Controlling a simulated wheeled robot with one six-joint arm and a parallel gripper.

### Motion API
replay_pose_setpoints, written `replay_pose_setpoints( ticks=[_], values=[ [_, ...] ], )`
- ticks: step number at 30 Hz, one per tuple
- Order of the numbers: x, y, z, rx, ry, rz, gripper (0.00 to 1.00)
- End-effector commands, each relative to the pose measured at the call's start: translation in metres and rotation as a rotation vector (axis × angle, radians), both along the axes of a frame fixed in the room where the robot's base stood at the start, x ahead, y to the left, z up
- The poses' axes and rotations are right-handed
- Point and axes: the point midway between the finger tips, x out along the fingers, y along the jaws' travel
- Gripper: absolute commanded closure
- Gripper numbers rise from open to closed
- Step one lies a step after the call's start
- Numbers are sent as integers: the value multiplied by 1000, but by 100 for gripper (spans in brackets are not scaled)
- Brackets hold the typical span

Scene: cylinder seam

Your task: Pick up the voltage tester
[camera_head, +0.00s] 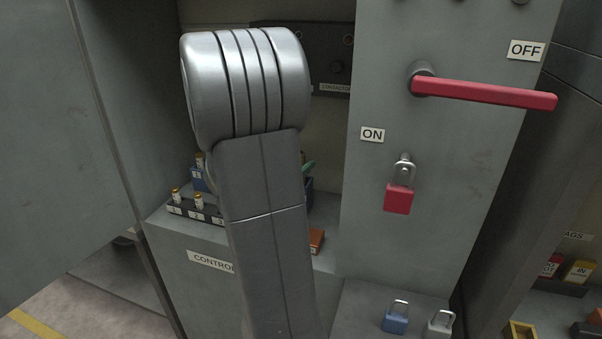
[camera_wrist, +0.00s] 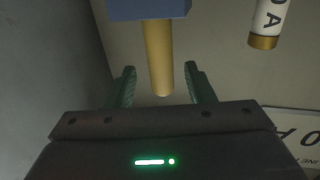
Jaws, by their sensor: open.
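My gripper (camera_wrist: 158,75) is open in the wrist view, with its two green fingers apart. A tan rod (camera_wrist: 158,55) hangs between and beyond the fingertips, with a gap on each side. Its upper end meets a blue block (camera_wrist: 150,8). I cannot tell for certain whether this is the voltage tester. In the head view my arm covers most of the cabinet shelf. A small green part, likely a finger of my gripper (camera_head: 308,167), shows right of the arm, above a dark blue thing (camera_head: 308,190). No other thing is clearly the tester.
A white fuse with a brass cap (camera_wrist: 265,28) is near, at the right. Numbered holders (camera_head: 196,213) with fuses stand left of my arm. An orange-brown thing (camera_head: 316,240) is partly hidden. The red handle (camera_head: 485,92) and red padlock (camera_head: 399,198) are on the right panel.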

Motion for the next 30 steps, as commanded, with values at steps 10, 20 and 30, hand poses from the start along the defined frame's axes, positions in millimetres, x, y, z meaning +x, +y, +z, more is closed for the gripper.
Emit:
replay_pose_setpoints(
  ticks=[10,20,30],
  values=[
    [31,-19,1,-1,1,-1,52],
    [31,-19,0,0,0,0,83],
    [31,-19,1,0,-1,0,100]
  ],
)
